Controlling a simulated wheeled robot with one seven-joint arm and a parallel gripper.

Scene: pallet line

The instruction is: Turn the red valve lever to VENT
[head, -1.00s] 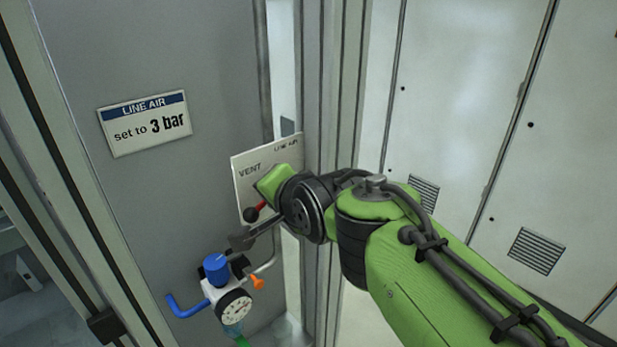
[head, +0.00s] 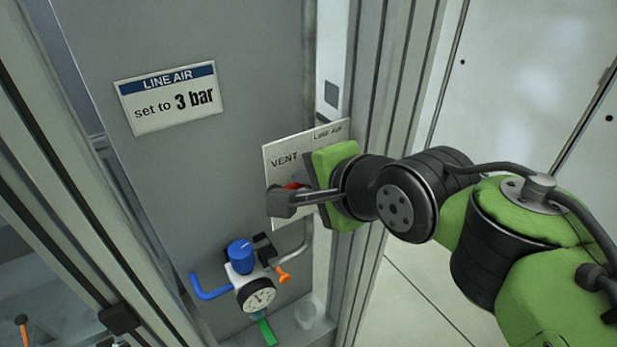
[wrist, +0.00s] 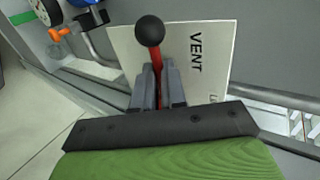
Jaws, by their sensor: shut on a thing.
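The red valve lever (wrist: 155,66) has a black ball knob (wrist: 149,30). In the wrist view it runs between the two fingers of my gripper (wrist: 157,80), which is shut on it below the knob. The knob stands out beyond the fingertips, to the left of the word VENT on the white plate (wrist: 212,40). In the head view my gripper (head: 290,202) is in front of the plate, and only a bit of red lever (head: 293,186) shows behind the fingers. The lever's pivot is hidden by my gripper.
Below the plate is an air regulator with a blue knob (head: 240,255), a round gauge (head: 258,296) and an orange handle (head: 284,275). A LINE AIR sign (head: 168,97) reading "set to 3 bar" is on the grey panel. A metal post (head: 375,130) stands beside the plate.

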